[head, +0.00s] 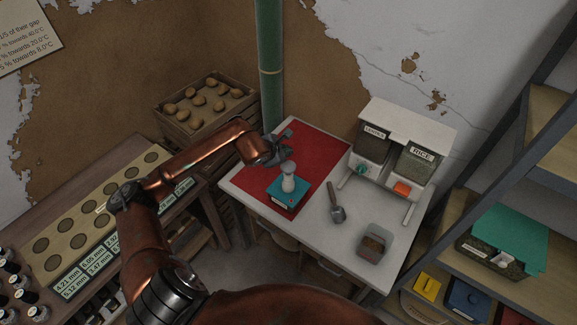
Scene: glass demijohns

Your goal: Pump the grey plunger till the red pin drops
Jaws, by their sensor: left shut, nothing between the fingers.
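The pump is a teal block (276,190) on the red mat (318,152), with a pale label on its front. A pale grey plunger (288,184) with a rounded knob stands upright on it. The red pin is too small to make out for certain. My left gripper (280,157) is shut and empty, just behind and slightly left of the knob in the picture. I cannot tell whether it touches the knob. My right gripper is not in view.
A scoop (336,207) and a grey tin (375,243) lie on the white table (322,236) right of the pump. A two-bin dispenser (408,130) stands behind them. A green pipe (269,60) rises behind the table. A potato crate (205,105) is at back left.

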